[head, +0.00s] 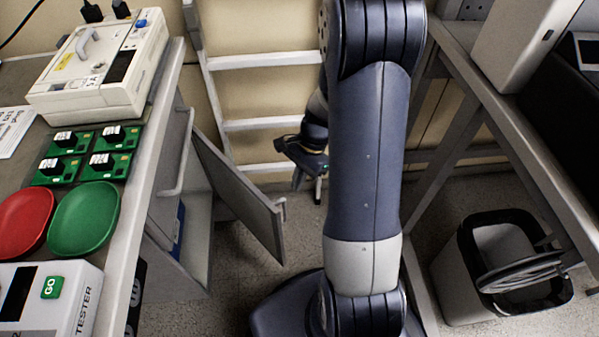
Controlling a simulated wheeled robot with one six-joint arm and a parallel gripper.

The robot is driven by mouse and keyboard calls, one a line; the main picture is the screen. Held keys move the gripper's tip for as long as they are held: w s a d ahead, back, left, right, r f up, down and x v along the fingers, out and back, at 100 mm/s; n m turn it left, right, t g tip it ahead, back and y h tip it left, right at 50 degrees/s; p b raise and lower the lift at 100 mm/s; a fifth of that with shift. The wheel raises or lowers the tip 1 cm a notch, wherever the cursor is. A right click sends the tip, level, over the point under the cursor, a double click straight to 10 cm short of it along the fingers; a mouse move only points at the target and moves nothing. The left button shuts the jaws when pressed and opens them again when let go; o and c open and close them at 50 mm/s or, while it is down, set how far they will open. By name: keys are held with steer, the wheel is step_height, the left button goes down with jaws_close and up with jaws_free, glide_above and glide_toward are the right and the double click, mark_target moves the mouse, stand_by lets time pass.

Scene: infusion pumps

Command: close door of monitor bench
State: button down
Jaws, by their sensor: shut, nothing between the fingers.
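The grey door (240,199) of the cabinet under the left bench (150,160) stands open, swung out into the aisle. A small handle (281,208) shows at its outer edge. Part of the cabinet's inside, with a blue item (179,230), shows below the bench top. My gripper (308,180) is shut and empty, pointing down just beyond and to the right of the door's outer edge. It looks apart from the door, though depth is hard to judge. My arm hides part of the area to its right.
A pale ladder-like frame (262,123) stands against the back wall. On the left bench are a white device (100,65), green boards (86,152), a red dish (22,220), a green dish (84,218) and a tester (50,300). A bin (470,285) stands under the right bench (520,130).

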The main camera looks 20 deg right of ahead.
mark_target(282, 203)
steer(key=shift+s+a+f+b, duration=0.3)
steer(key=shift+a+f, duration=0.45)
steer(key=shift+a, duration=0.15)
steer(key=shift+s+a+f+b, duration=0.25)
steer(key=shift+s+a+f, duration=0.1)
steer(key=shift+a+f, duration=0.5)
steer(key=shift+s+a+f+b, duration=0.3)
steer(key=shift+a+f, duration=0.3)
steer(key=shift+a, duration=0.4)
